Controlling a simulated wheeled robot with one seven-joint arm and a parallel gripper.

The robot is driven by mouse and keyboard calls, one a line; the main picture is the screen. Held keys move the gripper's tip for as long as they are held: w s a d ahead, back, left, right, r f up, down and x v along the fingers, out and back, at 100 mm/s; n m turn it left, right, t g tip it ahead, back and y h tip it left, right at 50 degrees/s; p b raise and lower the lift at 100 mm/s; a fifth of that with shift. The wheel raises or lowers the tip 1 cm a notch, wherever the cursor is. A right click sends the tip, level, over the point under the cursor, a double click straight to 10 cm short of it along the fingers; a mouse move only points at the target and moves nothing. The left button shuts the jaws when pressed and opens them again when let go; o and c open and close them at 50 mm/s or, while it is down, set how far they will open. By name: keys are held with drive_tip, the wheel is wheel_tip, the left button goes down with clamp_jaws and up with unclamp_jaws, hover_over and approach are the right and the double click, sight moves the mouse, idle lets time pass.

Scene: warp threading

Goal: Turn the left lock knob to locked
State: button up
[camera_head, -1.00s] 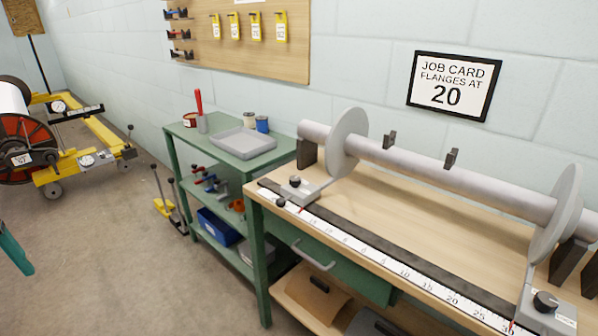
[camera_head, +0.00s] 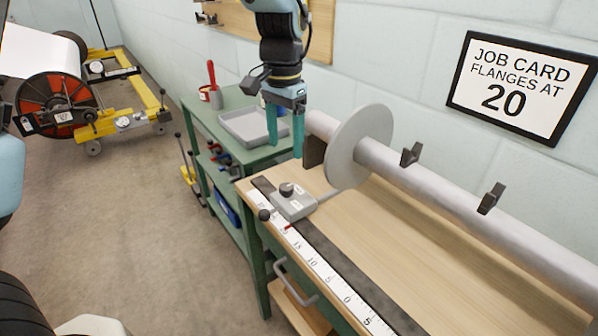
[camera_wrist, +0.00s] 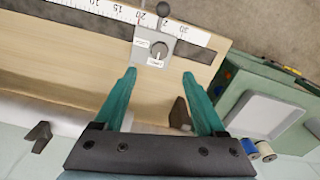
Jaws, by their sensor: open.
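The left lock knob (camera_head: 287,189) is a small dark knob on top of a grey block at the left end of the scale. It also shows in the wrist view (camera_wrist: 159,47), with white labels beside it that are too small to read. A black ball handle (camera_head: 265,214) sticks out of the block's front. The left flange (camera_head: 360,145), a grey disc, stands behind the block on the roller. My gripper (camera_head: 285,146) hangs above and behind the knob, near the bench's left end. Its two teal fingers (camera_wrist: 160,97) are apart with nothing between them, clear of the knob.
The white scale (camera_head: 325,270) runs along the bench's front edge. Two dark hooks (camera_head: 411,154) stand by the roller. A green shelf unit with a grey tray (camera_head: 245,128) adjoins the bench on the left. The job card (camera_head: 520,85) reads 20. The bench top right of the block is clear.

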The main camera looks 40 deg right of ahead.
sight(287, 186)
wheel_tip(287, 186, down, 11)
drive_tip(key=shift+r+p, duration=0.15)
drive_tip(key=shift+p, duration=0.65)
clamp_jaws()
